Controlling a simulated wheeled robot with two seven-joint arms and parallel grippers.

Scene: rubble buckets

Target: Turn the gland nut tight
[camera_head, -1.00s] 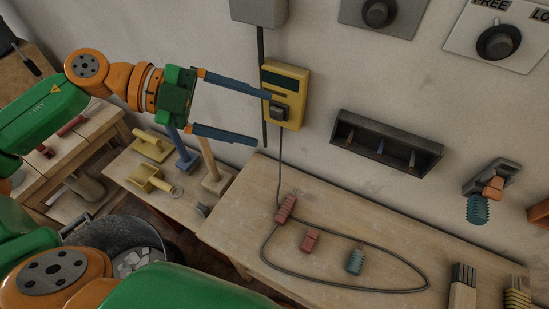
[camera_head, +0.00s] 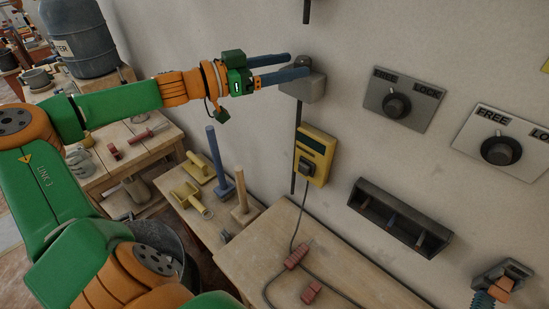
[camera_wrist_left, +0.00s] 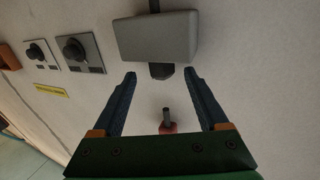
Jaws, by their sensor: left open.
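A grey box (camera_head: 303,88) is fixed high on the wall, with a dark conduit running down from it. In the left wrist view the box (camera_wrist_left: 155,38) shows a short dark nut-like fitting (camera_wrist_left: 162,71) on its edge, which I take for the gland nut. My left gripper (camera_head: 299,64) is open with its blue fingers reaching to the box. In the left wrist view the fitting appears between the two fingertips, touching neither; its depth is hard to judge. In the head view the fingers largely hide it. My right gripper is not in view.
A dark stub with a red base (camera_wrist_left: 168,128) shows in the left wrist view. Below the box hangs a yellow device (camera_head: 316,155). Two FREE/LOCK knob panels (camera_head: 417,110) and a dark wall tray (camera_head: 398,222) are to the right. A wooden bench (camera_head: 245,268) lies below.

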